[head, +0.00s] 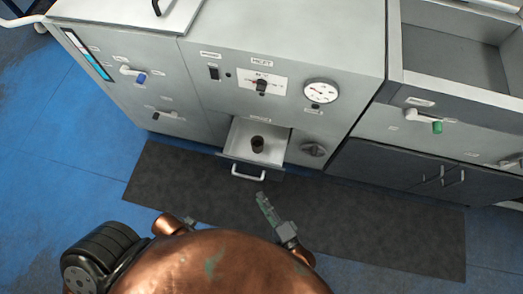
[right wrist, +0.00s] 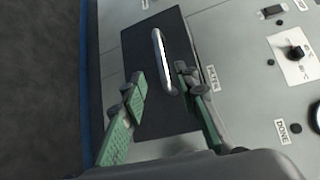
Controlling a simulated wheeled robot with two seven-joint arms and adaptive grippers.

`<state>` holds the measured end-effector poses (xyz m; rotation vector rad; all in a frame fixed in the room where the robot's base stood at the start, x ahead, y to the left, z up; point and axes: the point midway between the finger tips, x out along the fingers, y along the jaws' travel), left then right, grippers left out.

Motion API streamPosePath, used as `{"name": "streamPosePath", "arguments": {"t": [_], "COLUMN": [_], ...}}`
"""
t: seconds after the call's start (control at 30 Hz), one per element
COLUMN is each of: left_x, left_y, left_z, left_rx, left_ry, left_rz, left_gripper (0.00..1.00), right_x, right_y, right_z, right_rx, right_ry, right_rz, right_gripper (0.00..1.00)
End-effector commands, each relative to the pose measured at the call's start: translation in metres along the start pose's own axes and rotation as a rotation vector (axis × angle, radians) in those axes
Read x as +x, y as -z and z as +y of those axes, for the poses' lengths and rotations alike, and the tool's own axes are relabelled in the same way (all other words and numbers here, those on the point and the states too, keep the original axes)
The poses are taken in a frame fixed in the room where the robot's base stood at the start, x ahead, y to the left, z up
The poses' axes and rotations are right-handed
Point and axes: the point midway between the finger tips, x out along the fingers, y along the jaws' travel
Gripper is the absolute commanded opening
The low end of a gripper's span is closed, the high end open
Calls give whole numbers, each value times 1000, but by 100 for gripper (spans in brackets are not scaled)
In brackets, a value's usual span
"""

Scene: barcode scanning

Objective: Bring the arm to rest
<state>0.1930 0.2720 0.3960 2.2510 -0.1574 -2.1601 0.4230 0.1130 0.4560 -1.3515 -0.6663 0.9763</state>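My right gripper (head: 262,196) is in front of the grey cabinet in the head view, below the open drawer (head: 226,152). In the right wrist view, its two green fingers (right wrist: 159,74) are apart, with no object held between them. The drawer's pale handle (head: 248,175) appears beyond and between the fingertips in the wrist view (right wrist: 162,58), on a dark front panel. A dark cylindrical thing (head: 258,144) stands in the drawer. A small grey tip of my left gripper (head: 190,220) shows beside my copper body; its fingers cannot be made out.
The cabinet (head: 290,60) carries a round gauge (head: 321,92), a dark knob (head: 314,150) and switches. Valve handles with blue (head: 141,79) and green (head: 437,127) parts stick out at the sides. A dark mat (head: 390,235) lies on the blue floor, clear of loose objects.

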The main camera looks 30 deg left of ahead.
Motion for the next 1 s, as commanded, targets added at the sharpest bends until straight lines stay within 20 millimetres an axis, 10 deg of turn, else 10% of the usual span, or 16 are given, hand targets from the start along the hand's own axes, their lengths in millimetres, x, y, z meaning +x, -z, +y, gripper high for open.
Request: {"name": "streamPosePath", "arguments": {"t": [0.57, 1.0], "left_x": [0, 0], "left_y": [0, 0], "left_z": [0, 0], "left_rx": [0, 0], "left_ry": [0, 0], "left_rz": [0, 0], "left_gripper": [0, 0], "right_x": [-23, -270], "right_y": [-6, 27], "right_z": [7, 108], "right_rx": [-179, -638], "right_ry": [-102, -918], "right_rz": [-15, -128], "right_gripper": [28, 28]}}
